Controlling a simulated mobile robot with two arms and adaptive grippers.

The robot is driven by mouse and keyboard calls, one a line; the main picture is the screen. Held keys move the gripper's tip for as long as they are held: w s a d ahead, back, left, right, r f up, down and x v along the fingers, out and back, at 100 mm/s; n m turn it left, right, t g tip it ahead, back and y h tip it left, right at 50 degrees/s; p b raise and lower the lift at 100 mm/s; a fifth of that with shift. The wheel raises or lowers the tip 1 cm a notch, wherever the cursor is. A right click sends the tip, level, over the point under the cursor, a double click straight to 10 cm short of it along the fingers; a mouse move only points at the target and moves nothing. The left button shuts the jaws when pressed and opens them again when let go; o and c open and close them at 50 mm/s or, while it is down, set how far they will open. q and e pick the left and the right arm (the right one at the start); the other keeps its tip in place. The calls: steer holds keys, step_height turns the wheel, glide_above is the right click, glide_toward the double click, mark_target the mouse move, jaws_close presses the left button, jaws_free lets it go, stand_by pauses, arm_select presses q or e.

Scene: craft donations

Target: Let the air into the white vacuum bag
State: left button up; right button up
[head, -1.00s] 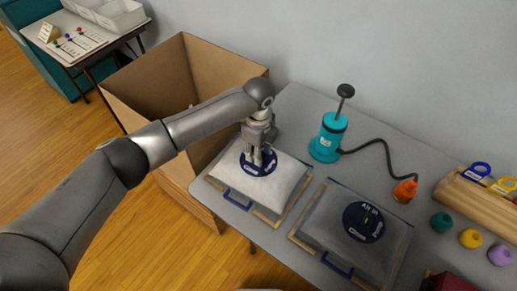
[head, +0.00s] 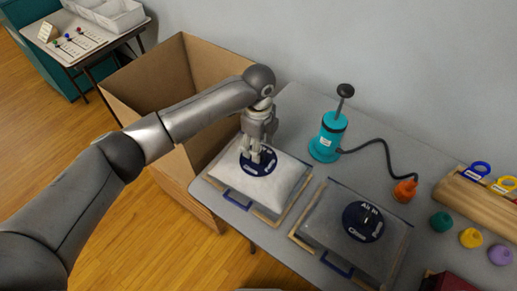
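The white vacuum bag (head: 262,186) lies plump on the table, with a round dark blue valve dial (head: 268,165) on its top. My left gripper (head: 256,157) points down onto this dial. Its fingers are at the dial's middle and hide the dial's centre and part of its lettering. Whether they are closed on a knob there is too small to tell. My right gripper is not in view.
A grey, flatter bag (head: 327,219) with a similar dial (head: 363,221) marked "Air In" lies to the right. A teal pump (head: 328,138) with a black hose and orange nozzle (head: 404,190) stands behind. An open cardboard box (head: 140,85) stands left.

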arm_select(q)
step_height(320, 180, up, 9)
steer(key=shift+f, duration=0.2)
stand_by(0.5)
